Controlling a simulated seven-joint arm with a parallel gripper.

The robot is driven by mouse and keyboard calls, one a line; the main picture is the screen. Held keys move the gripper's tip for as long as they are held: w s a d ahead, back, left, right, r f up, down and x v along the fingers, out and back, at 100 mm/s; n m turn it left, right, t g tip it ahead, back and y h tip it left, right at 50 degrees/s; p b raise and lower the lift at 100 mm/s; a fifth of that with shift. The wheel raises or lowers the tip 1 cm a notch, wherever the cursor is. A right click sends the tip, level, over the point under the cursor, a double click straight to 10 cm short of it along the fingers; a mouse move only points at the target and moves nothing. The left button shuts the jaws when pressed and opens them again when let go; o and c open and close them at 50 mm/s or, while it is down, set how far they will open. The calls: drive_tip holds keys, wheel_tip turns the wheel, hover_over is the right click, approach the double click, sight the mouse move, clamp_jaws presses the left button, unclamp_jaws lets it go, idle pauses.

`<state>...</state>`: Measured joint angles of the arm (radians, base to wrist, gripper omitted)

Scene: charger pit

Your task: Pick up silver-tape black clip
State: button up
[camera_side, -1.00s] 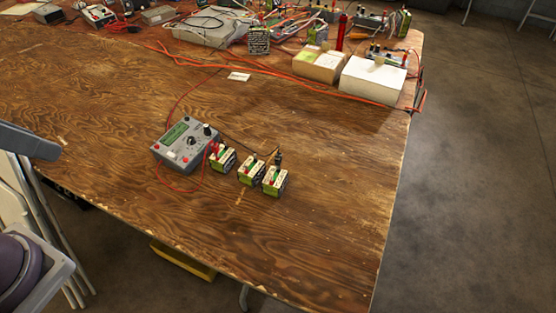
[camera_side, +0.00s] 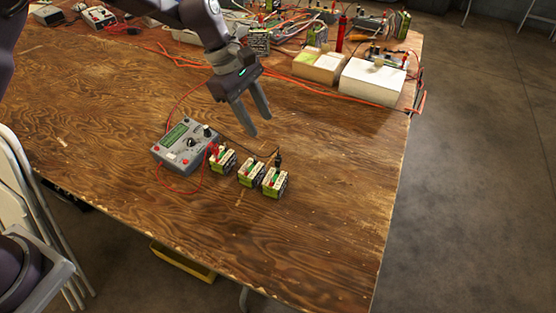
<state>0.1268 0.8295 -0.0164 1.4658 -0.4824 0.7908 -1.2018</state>
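The black clip (camera_side: 278,161) stands on top of the rightmost small green-and-white battery block (camera_side: 275,183), with a dark wire running from it toward the grey meter (camera_side: 185,146). Silver tape on it is too small to make out. A red clip (camera_side: 214,151) sits at the leftmost block (camera_side: 222,160), with a red wire to the meter. My gripper (camera_side: 255,125) hangs above the table, up and left of the black clip and apart from it. Its two fingers point down, spread apart, with nothing between them.
Another block (camera_side: 250,172) stands between the two end blocks. At the back are a white box (camera_side: 373,80), a tan box (camera_side: 319,65), a red cylinder (camera_side: 341,33) and tangled orange cables. The wooden table (camera_side: 330,190) is clear right of and in front of the blocks.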

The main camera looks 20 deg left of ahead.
sight(277, 156)
drive_tip(key=d+f, duration=0.1)
drive_tip(key=f, duration=0.3)
drive_tip(key=w+d+f+n, duration=0.1)
drive_tip(key=d+f, duration=0.1)
drive_tip(key=f, duration=0.3)
drive_tip(key=w+d+f+n, duration=0.1)
drive_tip(key=f, duration=0.3)
drive_tip(key=shift+d+f+g, duration=0.2)
drive_tip(key=shift+f+g, duration=0.1)
clamp_jaws()
